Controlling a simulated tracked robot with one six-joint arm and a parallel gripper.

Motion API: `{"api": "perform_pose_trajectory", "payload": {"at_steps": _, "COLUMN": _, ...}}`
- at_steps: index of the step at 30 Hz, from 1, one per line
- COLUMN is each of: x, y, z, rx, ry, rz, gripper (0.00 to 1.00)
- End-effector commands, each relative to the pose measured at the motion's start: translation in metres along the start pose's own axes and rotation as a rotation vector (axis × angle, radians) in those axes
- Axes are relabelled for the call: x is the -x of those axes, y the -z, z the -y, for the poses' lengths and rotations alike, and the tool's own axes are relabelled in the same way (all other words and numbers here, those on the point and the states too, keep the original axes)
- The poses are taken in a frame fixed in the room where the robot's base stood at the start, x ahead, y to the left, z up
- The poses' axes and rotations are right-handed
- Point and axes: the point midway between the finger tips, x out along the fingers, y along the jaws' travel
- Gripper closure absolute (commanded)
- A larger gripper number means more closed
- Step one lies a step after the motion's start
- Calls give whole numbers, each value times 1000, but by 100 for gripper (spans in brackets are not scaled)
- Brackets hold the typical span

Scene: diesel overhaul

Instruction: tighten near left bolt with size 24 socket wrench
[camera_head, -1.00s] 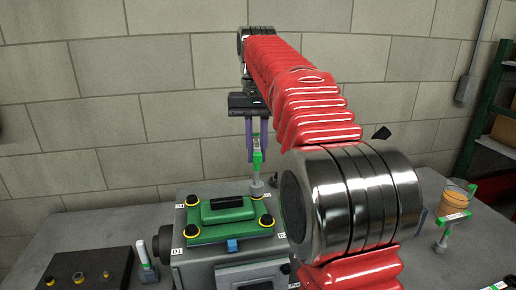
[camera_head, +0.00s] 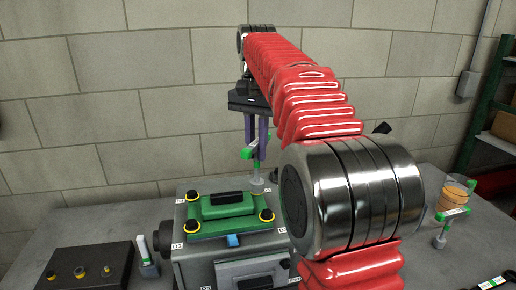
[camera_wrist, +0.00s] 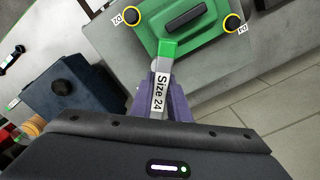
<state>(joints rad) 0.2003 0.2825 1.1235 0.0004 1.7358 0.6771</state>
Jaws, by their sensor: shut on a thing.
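The size 24 socket wrench (camera_head: 257,169) is in my gripper (camera_head: 256,157), whose purple fingers are shut on it. In the wrist view the wrench (camera_wrist: 160,92) shows its "Size 24" label and a green end, between the purple fingers of my gripper (camera_wrist: 162,105). Its socket points down near the far right corner of the green cover (camera_head: 222,211) on the grey engine block; I cannot tell whether it touches a bolt. The near left bolt (camera_head: 191,226) is yellow-ringed and clear of the wrench. A far left bolt (camera_head: 192,195) and near right bolt (camera_head: 266,215) also show.
A dark tray (camera_head: 85,270) with small fittings lies at left, beside another tool (camera_head: 147,255). At right stand another green-handled wrench (camera_head: 445,225) and an orange-filled cup (camera_head: 458,192). My red arm hides part of the table.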

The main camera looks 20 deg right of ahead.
Motion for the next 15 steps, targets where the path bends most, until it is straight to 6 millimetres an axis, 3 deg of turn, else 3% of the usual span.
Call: {"api": "perform_pose_trajectory", "payload": {"at_steps": 15, "x": 0, "y": 0, "z": 0, "rx": -390, "ry": 1, "rz": -1, "gripper": 100}}
